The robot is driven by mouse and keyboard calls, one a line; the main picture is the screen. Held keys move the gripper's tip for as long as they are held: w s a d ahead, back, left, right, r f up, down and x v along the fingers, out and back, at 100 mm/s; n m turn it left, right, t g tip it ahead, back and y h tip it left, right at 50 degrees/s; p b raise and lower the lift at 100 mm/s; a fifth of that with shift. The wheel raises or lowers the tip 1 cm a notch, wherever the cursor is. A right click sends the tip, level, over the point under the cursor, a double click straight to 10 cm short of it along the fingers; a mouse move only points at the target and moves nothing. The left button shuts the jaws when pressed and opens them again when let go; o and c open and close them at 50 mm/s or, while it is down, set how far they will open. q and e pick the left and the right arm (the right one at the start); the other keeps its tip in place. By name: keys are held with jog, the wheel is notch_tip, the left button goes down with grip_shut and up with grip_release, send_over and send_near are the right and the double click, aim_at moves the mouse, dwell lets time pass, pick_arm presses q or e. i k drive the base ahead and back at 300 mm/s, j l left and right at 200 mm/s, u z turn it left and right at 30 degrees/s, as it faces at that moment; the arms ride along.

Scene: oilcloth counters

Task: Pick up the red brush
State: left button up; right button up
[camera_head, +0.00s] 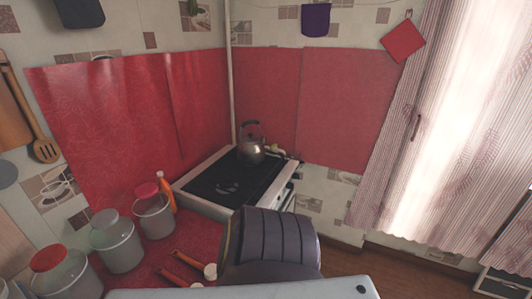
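Two slim orange-red handled items lie on the red counter (135,262) at the lower middle, each with a small pale end toward the right. The farther one (188,261) is close to a dark ribbed shape. The nearer one (172,279) lies just in front of it. I cannot tell which of the two is the red brush, or whether either is. Neither of my grippers is in view, and I see nothing held.
Glass jars (119,248) line the counter's left side, with an orange bottle (166,190) behind. A stove (215,185) with a kettle (251,147) stands at the back. The dark ribbed shape (268,245), unidentified, blocks the counter's right. Wooden floor (400,262) shows at right.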

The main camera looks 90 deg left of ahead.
aim_at(177, 282)
jog(key=i+l+u, duration=0.1)
jog(key=u, duration=2.35)
jog(key=j+u, duration=0.1)
jog(key=u, duration=0.75)
jog(key=i+j+u, duration=0.1)
jog(key=u, duration=0.35)
